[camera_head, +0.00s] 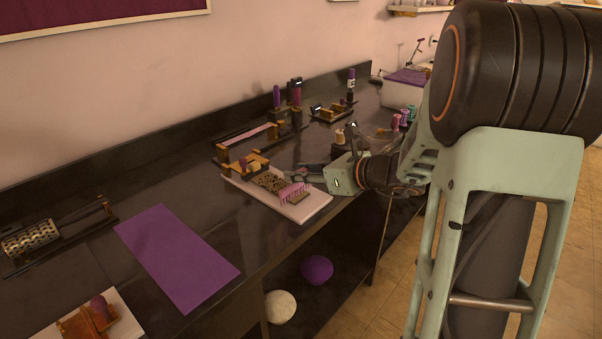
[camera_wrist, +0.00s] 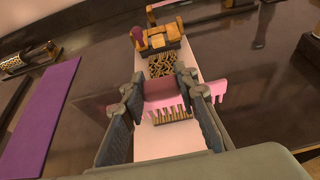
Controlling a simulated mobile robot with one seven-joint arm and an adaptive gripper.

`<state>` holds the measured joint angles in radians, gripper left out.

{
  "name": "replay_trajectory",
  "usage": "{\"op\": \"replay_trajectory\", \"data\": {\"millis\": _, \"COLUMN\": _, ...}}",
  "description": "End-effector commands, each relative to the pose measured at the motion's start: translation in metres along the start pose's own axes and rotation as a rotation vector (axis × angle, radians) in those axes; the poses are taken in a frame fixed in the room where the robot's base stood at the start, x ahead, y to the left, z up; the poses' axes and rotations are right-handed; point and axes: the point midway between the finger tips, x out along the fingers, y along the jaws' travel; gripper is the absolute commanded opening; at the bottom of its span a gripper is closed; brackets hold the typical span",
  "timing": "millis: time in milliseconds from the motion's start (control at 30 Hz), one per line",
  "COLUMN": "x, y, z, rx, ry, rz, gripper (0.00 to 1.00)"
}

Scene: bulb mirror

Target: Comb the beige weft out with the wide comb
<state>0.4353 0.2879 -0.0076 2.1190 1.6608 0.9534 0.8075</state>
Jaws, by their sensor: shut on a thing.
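My gripper (camera_wrist: 160,92) is shut on the pink wide comb (camera_wrist: 216,96), whose body runs crosswise between the fingers and sticks out to the right. The comb also shows in the head view (camera_head: 293,190). Its teeth point down over the lower end of the beige weft (camera_wrist: 161,64). The weft is curly and tangled above the comb, with a straighter strip showing below the teeth. In the head view the weft (camera_head: 268,181) lies on a white board (camera_head: 312,207). A wooden clamp (camera_wrist: 157,38) sits at its far end. I cannot tell how deep the teeth sit.
A purple mat (camera_head: 177,257) lies left of the board, with dark bench between. A wooden rack (camera_head: 250,141) stands behind the board. Spools (camera_head: 397,121) stand to the right, near my arm. The bench's front edge is close to the board.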

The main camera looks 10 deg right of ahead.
Motion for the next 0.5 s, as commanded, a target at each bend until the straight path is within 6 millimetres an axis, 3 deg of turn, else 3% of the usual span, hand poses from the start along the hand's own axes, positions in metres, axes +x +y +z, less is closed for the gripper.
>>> {"op": "replay_trajectory", "data": {"millis": 333, "x": -0.001, "y": 0.0, "z": 0.003, "rx": 0.0, "ry": 0.0, "rz": 0.0, "gripper": 0.11}}
{"op": "replay_trajectory", "data": {"millis": 500, "x": -0.006, "y": 0.0, "z": 0.015, "rx": 0.0, "ry": 0.0, "rz": 0.0, "gripper": 0.11}}
